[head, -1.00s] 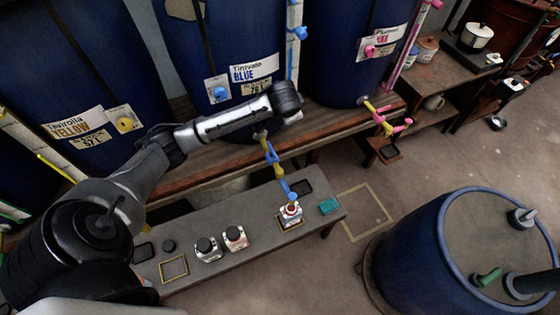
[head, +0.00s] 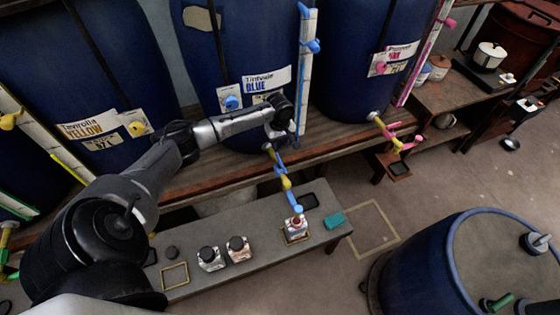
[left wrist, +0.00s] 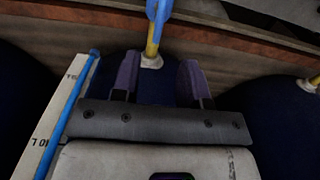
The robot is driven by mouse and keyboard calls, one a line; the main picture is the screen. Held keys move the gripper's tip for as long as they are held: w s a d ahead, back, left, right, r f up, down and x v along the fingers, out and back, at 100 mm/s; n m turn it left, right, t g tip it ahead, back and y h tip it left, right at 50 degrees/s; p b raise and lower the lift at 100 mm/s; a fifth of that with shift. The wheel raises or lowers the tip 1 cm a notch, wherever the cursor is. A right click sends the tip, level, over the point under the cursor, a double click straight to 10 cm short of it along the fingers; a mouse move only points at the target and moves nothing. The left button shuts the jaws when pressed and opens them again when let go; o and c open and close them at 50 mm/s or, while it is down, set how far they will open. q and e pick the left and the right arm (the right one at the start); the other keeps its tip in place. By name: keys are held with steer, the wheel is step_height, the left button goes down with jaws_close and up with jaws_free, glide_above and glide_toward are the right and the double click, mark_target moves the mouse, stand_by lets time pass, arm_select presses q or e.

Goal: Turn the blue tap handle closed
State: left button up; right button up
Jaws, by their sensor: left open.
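The blue vat's tap has a yellow pipe with a blue handle (head: 279,167) and a blue lower end, and hangs at the front of the shelf. In the left wrist view, the blue handle (left wrist: 158,10) shows at the top edge, cut off, above the yellow pipe. My left gripper (head: 273,134) is just above the tap in the head view. In the left wrist view, my left gripper (left wrist: 160,76) is open and empty, its two purplish fingers either side of the pipe's base in the picture. No contact with the handle shows. My right gripper is not in view.
A small bottle (head: 296,229) stands under the tap on the grey bench (head: 225,207). The pink tap (head: 398,140) is further right. A large blue vat (head: 410,276) stands at lower right.

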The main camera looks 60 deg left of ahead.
mark_target(280, 160)
arm_select(q)
step_height(280, 160, down, 12)
steer(key=b, duration=0.2)
steer(key=shift+r+b, duration=0.1)
steer(key=shift+b, duration=0.2)
jaws_close()
stand_by(0.3)
